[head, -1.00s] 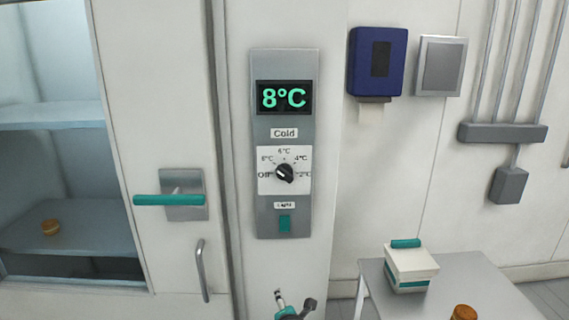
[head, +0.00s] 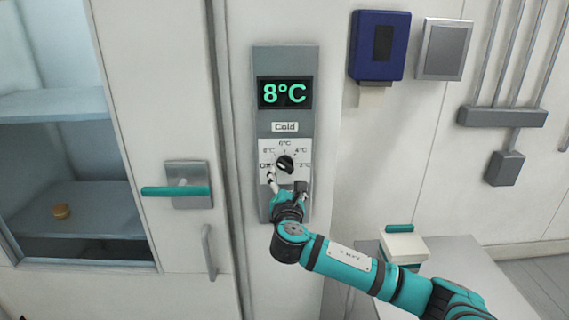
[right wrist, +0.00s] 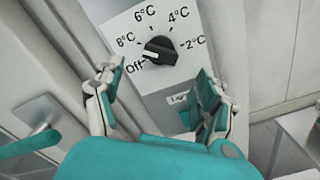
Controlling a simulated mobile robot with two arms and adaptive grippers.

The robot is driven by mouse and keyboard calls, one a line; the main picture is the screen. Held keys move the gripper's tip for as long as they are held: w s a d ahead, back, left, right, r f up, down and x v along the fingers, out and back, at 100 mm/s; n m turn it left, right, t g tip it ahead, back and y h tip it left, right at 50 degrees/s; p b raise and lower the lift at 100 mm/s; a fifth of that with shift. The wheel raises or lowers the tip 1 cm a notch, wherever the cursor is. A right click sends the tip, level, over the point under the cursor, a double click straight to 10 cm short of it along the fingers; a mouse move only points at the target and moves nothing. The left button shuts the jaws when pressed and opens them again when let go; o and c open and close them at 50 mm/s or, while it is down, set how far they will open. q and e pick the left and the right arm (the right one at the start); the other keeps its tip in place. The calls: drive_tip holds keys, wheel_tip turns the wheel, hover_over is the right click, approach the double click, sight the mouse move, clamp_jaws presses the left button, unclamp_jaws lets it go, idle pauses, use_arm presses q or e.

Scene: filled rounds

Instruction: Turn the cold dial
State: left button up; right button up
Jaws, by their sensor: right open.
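The cold dial is a black knob (head: 285,164) on a white plate marked Off, 8, 6, 4 and 2°C. It sits under the "Cold" label on a grey panel (head: 298,55). The dial also shows in the right wrist view (right wrist: 160,50), its pale mark on the left side toward Off. The green display (head: 284,93) reads 8°C. My right gripper (head: 286,182) is open just below the dial, one finger to its lower left, the other to its lower right. In the right wrist view the open fingers (right wrist: 157,80) are apart from the knob. My left gripper is not in view.
A teal door handle (head: 176,191) sticks out to the left of the panel. A white box with a teal handle (head: 403,246) stands on a grey table (head: 462,262) at lower right. A blue dispenser (head: 379,45) hangs on the wall.

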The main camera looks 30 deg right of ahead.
sight(284, 170)
drive_tip(key=p+x, duration=0.1)
drive_tip(key=x, duration=0.7)
drive_tip(key=shift+p, duration=0.4)
drive_tip(key=shift+s, duration=0.1)
drive_tip(key=shift+f, duration=0.1)
drive_tip(key=c, duration=1.2)
